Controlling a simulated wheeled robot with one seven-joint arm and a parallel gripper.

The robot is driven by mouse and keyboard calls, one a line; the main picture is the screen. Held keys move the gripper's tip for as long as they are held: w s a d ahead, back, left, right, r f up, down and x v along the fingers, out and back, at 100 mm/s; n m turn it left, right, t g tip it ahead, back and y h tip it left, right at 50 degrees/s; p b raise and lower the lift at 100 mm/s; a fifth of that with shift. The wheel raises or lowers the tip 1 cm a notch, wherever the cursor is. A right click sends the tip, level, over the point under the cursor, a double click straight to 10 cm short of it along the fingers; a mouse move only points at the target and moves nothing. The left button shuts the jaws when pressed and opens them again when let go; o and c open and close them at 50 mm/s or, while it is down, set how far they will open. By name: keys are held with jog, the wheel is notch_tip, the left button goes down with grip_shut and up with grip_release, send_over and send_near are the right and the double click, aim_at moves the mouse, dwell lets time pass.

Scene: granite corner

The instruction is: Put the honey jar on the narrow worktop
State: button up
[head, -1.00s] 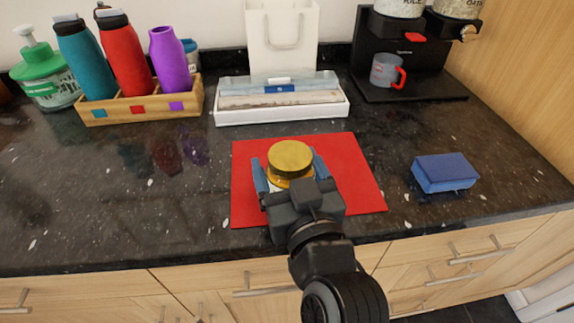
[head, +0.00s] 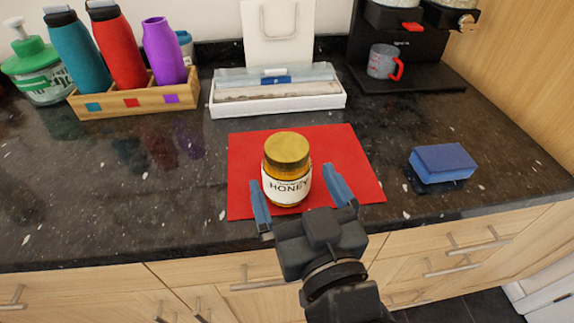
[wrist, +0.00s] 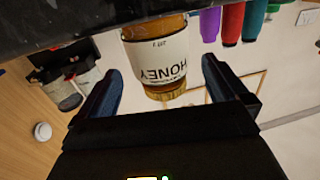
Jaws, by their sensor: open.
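The honey jar (head: 287,186) stands upright on a red mat (head: 345,170) on the dark granite worktop (head: 130,215). It has a gold lid and a white label reading HONEY. My gripper (head: 298,200) is open, its blue fingers at the near side of the jar, one toward each side, and it holds nothing. In the wrist view the jar (wrist: 158,60) appears upside down, ahead of and between the open fingertips. I cannot tell which surface is the narrow worktop.
A blue sponge (head: 442,163) lies to the right. Behind are a white tray (head: 325,103), a wooden bottle holder (head: 110,106) with bottles, a white bag (head: 268,35) and a black stand with a grey mug (head: 381,62). Dark worktop is clear at left.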

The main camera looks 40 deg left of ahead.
jog(key=v, duration=0.6)
jog(key=shift+b, duration=0.4)
jog(key=s+d+f+m+t+h, duration=0.25)
jog(key=d+f+h, duration=0.2)
jog(key=d, duration=0.65)
jog(key=s+d+f+m+t+h, duration=0.1)
jog(key=d+f+m+t+h, duration=0.3)
jog(key=d, duration=0.8)
jog(key=s+d+m+h, duration=0.2)
jog(key=s+d+h, duration=0.1)
jog(key=s+d, duration=0.3)
jog(key=s+d+m+h, duration=0.3)
jog(key=s+d+h, duration=0.1)
jog(key=s, duration=0.6)
jog(key=shift+s+d+r+g, duration=0.15)
jog(key=shift+d+r+g, duration=0.3)
jog(key=shift+d, duration=0.45)
